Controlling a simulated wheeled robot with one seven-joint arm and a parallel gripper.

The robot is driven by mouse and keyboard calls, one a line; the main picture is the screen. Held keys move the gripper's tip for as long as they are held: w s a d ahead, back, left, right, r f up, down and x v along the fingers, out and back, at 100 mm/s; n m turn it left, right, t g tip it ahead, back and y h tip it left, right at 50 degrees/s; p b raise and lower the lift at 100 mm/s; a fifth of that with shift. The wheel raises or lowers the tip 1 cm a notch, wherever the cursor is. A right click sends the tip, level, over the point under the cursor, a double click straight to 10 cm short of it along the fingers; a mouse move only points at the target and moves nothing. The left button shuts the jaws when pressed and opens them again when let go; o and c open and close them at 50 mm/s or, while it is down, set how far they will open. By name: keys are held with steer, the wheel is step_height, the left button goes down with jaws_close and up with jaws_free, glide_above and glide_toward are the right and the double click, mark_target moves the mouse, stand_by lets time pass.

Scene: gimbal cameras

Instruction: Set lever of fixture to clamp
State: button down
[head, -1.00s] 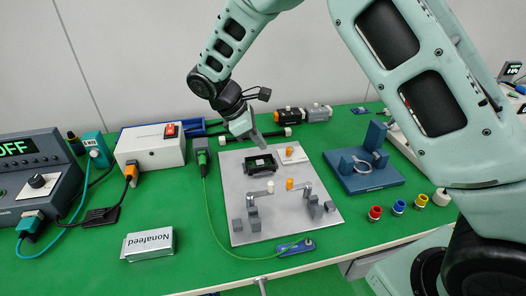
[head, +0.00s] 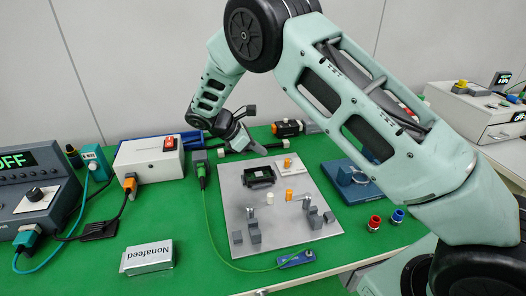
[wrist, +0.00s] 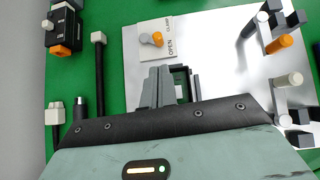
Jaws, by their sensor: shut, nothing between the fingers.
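The fixture is a light metal plate (head: 238,215) on the green bench. At its far edge is a small white label plate (head: 280,170) with a lever that has an orange knob (head: 287,162). In the wrist view the lever's orange knob (wrist: 157,39) sits beside a grey round part, near the printed words OPEN and CLAMP; I cannot tell which setting it is at. A black rectangular holder (head: 260,176) is next to it. My gripper (head: 262,152) is shut and empty above the far edge, by the holder and left of the lever; its fingers (wrist: 157,85) partly cover the holder.
Grey clamp blocks with a white knob (head: 269,198) and an orange knob (head: 290,195) stand nearer on the plate. A black bar (head: 238,148) with white ends lies behind. A blue fixture (head: 345,178) stands right, partly behind my arm.

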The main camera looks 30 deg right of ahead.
mark_target(288, 160)
steer(key=p+x, duration=0.1)
steer(key=x, duration=0.7)
steer(key=shift+d+f, duration=0.1)
